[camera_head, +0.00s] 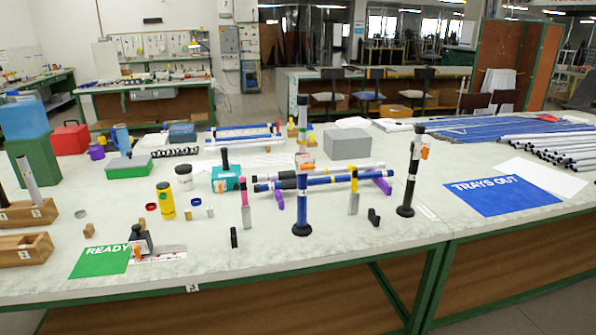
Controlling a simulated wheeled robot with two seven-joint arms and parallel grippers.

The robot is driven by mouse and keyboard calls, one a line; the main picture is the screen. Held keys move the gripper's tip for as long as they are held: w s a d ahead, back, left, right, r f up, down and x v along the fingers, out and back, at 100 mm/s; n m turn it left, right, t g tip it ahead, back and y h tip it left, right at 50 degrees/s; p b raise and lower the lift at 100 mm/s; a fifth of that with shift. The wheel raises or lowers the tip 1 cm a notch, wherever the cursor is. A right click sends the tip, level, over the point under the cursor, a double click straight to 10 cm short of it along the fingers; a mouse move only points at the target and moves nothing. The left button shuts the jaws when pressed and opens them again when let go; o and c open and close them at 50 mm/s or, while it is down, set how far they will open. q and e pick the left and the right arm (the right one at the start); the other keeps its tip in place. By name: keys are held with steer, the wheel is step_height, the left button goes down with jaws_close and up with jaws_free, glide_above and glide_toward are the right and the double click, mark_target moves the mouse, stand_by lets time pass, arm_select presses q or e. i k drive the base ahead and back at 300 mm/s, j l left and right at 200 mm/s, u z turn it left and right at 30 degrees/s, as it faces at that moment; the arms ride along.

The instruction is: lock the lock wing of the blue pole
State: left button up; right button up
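Blue rods (335,181) lie level behind the blue pole. Neither of my grippers is in view.
A pink-and-grey marker (245,205) and a yellow-and-grey one (353,195) stand on either side of the blue pole. The table front is mostly clear.

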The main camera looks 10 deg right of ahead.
mark_target(305, 166)
steer(key=z, duration=1.7)
steer(key=k+j, duration=0.15)
steer(key=k, duration=0.25)
